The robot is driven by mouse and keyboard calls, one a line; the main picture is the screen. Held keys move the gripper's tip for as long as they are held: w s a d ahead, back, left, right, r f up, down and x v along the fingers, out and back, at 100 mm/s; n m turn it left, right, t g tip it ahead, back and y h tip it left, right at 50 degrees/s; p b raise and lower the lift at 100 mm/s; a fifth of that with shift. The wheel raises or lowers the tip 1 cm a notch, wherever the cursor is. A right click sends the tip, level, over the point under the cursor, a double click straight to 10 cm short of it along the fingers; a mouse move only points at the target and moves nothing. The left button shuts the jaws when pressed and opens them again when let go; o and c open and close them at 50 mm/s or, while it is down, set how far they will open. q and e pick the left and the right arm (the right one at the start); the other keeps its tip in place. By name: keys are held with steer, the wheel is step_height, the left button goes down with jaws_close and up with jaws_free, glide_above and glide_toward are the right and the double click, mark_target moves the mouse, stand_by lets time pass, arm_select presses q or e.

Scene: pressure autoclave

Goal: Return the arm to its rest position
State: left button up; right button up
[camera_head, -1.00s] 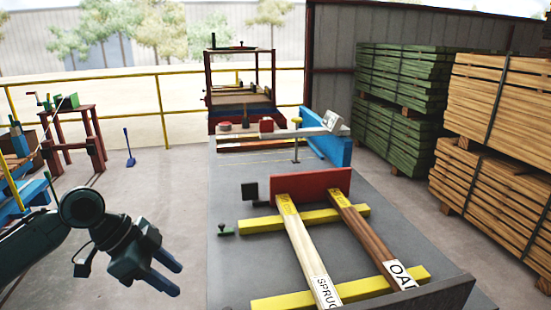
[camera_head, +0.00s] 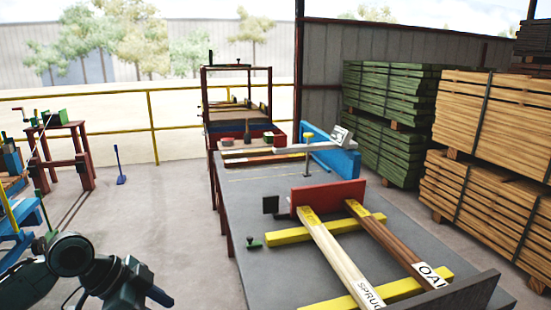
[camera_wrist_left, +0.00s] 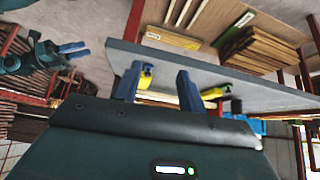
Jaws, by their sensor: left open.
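My left gripper (camera_head: 150,292) is at the lower left of the head view, dark teal with blue fingers. It is left of the grey table (camera_head: 240,200) and clear of it. In the left wrist view, the two blue fingers of the left gripper (camera_wrist_left: 159,84) stand apart with nothing held between them. The table edge (camera_wrist_left: 230,88) shows beyond them. Another teal gripper with blue fingers, which looks like my right one (camera_wrist_left: 76,48), is at the left of that view; its opening is too small to judge.
On the table lie a pale SPRUCE board (camera_head: 335,255) and a brown OAK board (camera_head: 385,240) across yellow bars (camera_head: 288,236), by a red plate (camera_head: 325,194). Lumber stacks (camera_head: 480,200) stand right. A blue bench (camera_head: 22,225) stands left.

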arm_select(q)
steer(key=s+d+f+n+t+p, duration=0.4)
steer(key=d+f+n+t, duration=0.15)
steer(key=d+f, duration=0.45)
steer(key=s+a+f+n+t+y+p, duration=0.1)
steer(key=s+f+n, duration=0.1)
steer(key=s, duration=0.4)
steer(key=s+a+f+n+t+y+p, duration=0.1)
steer(key=s+a+f+n+y, duration=0.1)
steer(key=s, duration=0.4)
steer(key=shift+n+t, duration=0.35)
steer(key=shift+n, duration=0.5)
arm_select(e)
steer(key=shift+s+d+r+g+h, duration=0.15)
steer(key=shift+d+r+h, duration=0.15)
steer(key=shift+d+r, duration=0.25)
steer(key=shift+s+d+r+g+h, duration=0.15)
steer(key=shift+d+r+h, duration=0.2)
steer(key=shift+d, duration=0.3)
arm_select(q)
steer(key=shift+f, duration=0.1)
arm_select(e)
steer(key=shift+w+r, duration=0.1)
steer(key=shift+r, duration=0.1)
